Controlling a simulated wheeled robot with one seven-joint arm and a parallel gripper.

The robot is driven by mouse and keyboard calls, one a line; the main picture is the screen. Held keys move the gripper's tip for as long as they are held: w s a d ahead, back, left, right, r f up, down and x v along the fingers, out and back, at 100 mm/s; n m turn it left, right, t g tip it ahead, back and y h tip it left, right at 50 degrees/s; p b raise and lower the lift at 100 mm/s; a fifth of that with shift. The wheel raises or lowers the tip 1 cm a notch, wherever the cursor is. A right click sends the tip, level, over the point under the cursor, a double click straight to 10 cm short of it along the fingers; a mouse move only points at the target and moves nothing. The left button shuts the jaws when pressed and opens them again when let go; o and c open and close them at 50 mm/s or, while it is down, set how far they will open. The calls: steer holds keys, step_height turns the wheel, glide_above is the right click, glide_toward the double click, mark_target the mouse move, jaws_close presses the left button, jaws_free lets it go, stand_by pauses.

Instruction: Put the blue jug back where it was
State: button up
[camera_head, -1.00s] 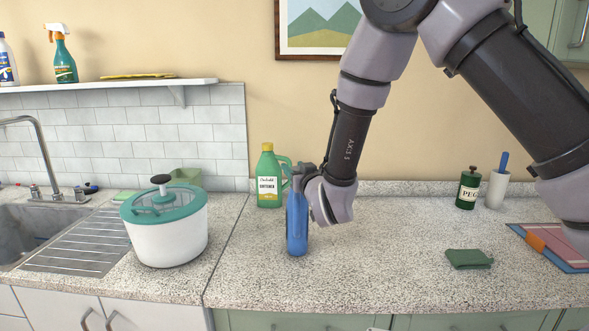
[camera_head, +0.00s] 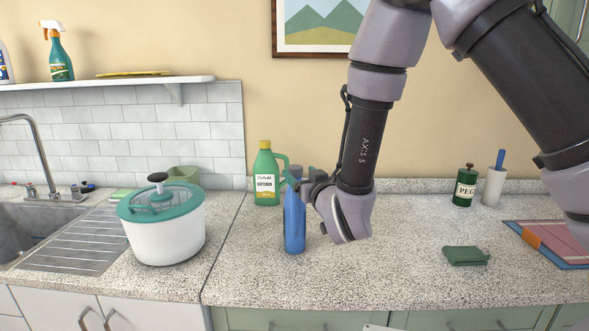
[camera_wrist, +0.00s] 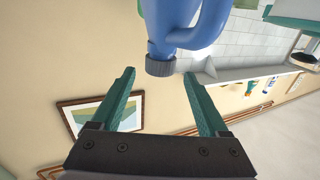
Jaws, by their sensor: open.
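The blue jug (camera_head: 294,224) stands upright on the speckled counter, in front of and a little right of the green jug. In the wrist view the blue jug (camera_wrist: 178,22) is at the top, with its grey cap (camera_wrist: 160,66) and handle showing. My gripper (camera_head: 309,186) is just right of the blue jug's upper part in the head view. In the wrist view my gripper (camera_wrist: 158,73) has its two green fingers spread apart with nothing held. The cap lies just beyond and between the fingertips, and the fingers look clear of it.
A green jug (camera_head: 266,178) stands against the wall behind. A white pot with teal lid (camera_head: 164,230) is at left beside the sink (camera_head: 35,232). A green cloth (camera_head: 466,256), a PEGS jar (camera_head: 465,187) and a paper-roll holder (camera_head: 495,184) are right. The middle counter is clear.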

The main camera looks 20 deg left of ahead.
steer(key=v, duration=0.5)
steer(key=w+d+r+m+g+h, duration=0.1)
steer(key=w+d+r+m+h, duration=0.35)
steer(key=d, duration=0.65)
steer(key=w+d+r+m+g+h, duration=0.2)
steer(key=w+d+r+m, duration=0.25)
steer(key=d+r, duration=0.45)
steer(key=s+d+r+m+g+h, duration=0.1)
steer(key=s+d+r+g, duration=0.1)
steer(key=s+d, duration=0.7)
steer(key=s+d+r+m+g+h, duration=0.1)
steer(key=s+d+r+g, duration=0.1)
steer(key=s+d, duration=0.8)
steer(key=shift+d+r, duration=0.4)
steer(key=shift+d, duration=0.05)
steer(key=shift+w, duration=0.1)
